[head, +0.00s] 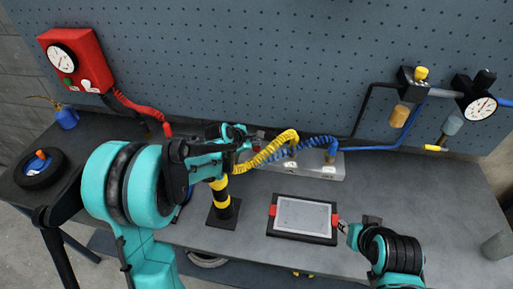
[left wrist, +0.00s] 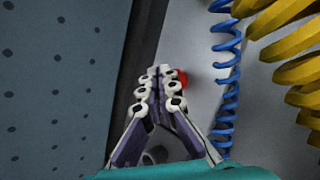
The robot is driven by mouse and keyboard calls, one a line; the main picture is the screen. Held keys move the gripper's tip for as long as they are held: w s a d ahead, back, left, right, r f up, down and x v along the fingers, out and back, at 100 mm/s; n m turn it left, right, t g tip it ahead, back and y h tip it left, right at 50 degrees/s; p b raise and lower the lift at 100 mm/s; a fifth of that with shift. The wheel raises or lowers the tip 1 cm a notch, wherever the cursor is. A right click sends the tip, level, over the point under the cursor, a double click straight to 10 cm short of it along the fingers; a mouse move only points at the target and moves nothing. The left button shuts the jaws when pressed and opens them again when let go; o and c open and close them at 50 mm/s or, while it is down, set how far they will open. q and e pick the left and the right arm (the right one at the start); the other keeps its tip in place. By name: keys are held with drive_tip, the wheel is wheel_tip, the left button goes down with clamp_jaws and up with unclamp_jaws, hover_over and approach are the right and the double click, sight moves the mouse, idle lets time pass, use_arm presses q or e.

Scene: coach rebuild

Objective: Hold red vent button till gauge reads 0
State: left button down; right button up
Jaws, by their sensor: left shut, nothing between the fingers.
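The red button (left wrist: 181,77) shows in the left wrist view as a small red dome on a pale grey surface, partly covered by my left fingertips. My left gripper (left wrist: 160,74) is shut and empty, its tips over or against the button's left side; I cannot tell whether they touch it. In the head view the left gripper (head: 251,138) is at the left end of the grey metal block (head: 318,168). A round white gauge (head: 481,107) hangs at the right of the pegboard; its reading is too small to tell. My right gripper (head: 343,227) is beside the tablet, its jaws unclear.
Yellow (head: 268,149) and blue (head: 306,147) coiled hoses run close to the left gripper. A red box (head: 88,52) with another gauge is on the wall at left. The bench's right side is mostly clear.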

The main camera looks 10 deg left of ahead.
sight(255, 149)
use_arm(q)
drive_tip(key=shift+f, duration=0.1)
idle(0.5)
drive_tip(key=shift+f+b, duration=0.35)
drive_tip(key=shift+b, duration=0.05)
drive_tip(key=shift+f+b, duration=0.5)
drive_tip(key=shift+f, duration=0.05)
idle(0.6)
drive_tip(key=shift+r, duration=0.15)
idle(2.8)
drive_tip(key=shift+r+p, duration=0.7)
drive_tip(key=shift+r, duration=0.15)
drive_tip(key=shift+r+p, duration=1.85)
drive_tip(key=shift+r, duration=0.7)
